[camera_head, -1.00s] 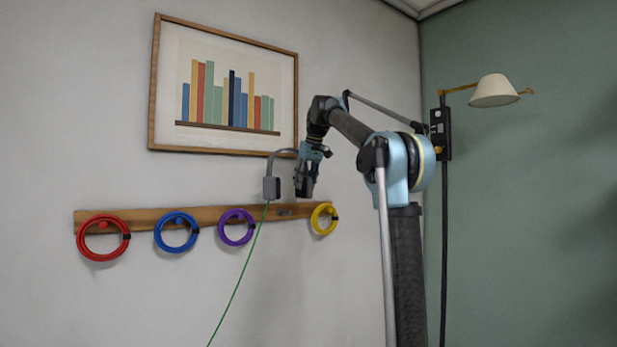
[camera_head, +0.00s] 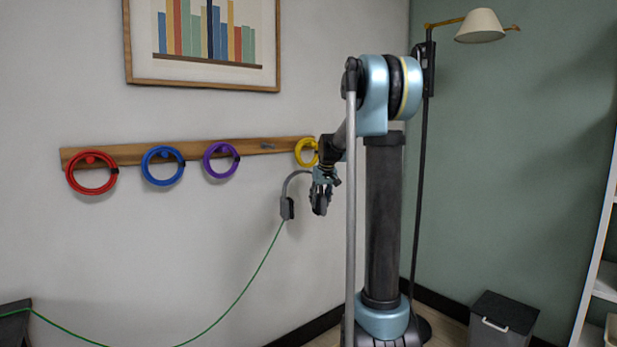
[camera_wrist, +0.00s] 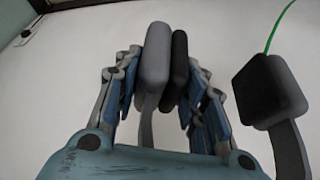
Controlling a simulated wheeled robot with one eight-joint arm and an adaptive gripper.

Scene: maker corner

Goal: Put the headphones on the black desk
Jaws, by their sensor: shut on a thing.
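The headphones (camera_head: 287,208) are dark grey with a curved band and a green cable running from one ear cup. My gripper (camera_head: 321,196) holds them in the air in front of the wall, below the wall rail. In the wrist view my gripper (camera_wrist: 163,75) is shut on one ear cup, between the blue finger pads. The other ear cup of the headphones (camera_wrist: 270,92) hangs free to the right, with the cable at its top. A dark surface (camera_head: 14,308), possibly the black desk, shows only partly at the lower left edge; the cable reaches it.
A wooden rail (camera_head: 190,151) on the wall carries red (camera_head: 92,191), blue (camera_head: 163,183), purple (camera_head: 221,177) and yellow (camera_head: 307,163) rings. A dark bin (camera_head: 503,320), a lamp (camera_head: 480,25) and a white shelf (camera_head: 597,250) stand right. The space between headphones and dark surface looks clear.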

